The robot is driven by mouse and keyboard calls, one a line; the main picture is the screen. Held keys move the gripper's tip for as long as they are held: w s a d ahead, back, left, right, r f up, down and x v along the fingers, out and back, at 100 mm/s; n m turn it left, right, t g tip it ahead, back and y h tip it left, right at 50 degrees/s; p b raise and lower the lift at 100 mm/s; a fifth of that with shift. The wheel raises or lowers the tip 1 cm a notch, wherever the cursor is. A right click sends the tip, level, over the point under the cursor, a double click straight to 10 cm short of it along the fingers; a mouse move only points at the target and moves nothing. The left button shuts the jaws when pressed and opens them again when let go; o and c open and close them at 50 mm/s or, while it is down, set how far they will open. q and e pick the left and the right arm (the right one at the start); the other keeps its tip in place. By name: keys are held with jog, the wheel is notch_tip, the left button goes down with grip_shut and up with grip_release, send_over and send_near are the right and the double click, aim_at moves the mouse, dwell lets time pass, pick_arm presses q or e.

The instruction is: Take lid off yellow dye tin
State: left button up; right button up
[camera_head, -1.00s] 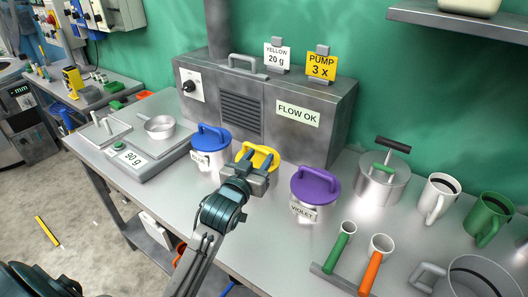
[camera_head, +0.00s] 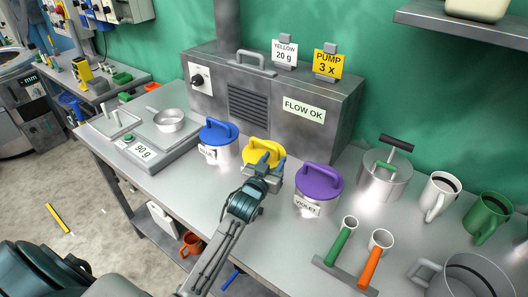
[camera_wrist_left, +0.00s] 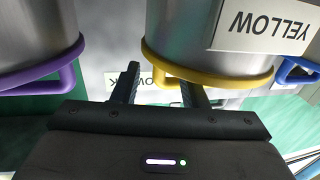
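The yellow dye tin stands on the steel bench between the blue-lidded and violet tins. Its yellow lid (camera_head: 262,150) with a raised handle is on it. My left gripper (camera_head: 265,163) is in front of this lid and hides most of the tin's body in the head view. In the left wrist view, the picture is upside down and the tin (camera_wrist_left: 190,40) shows its YELLOW label. There the left gripper's fingers (camera_wrist_left: 159,88) are spread apart, with part of the yellow handle (camera_wrist_left: 164,82) showing between them. Whether they touch it is unclear. My right gripper is out of view.
The blue-lidded tin (camera_head: 218,150) is close on the left and the violet tin (camera_head: 318,188) close on the right. The grey pump box (camera_head: 345,105) stands behind. A scale (camera_head: 160,150) is at left; a lidded pot (camera_head: 385,185) and mugs are at right.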

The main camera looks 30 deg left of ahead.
pick_arm(q)
jog(key=shift+w, duration=0.6)
jog(key=shift+s, duration=0.1)
grip_shut()
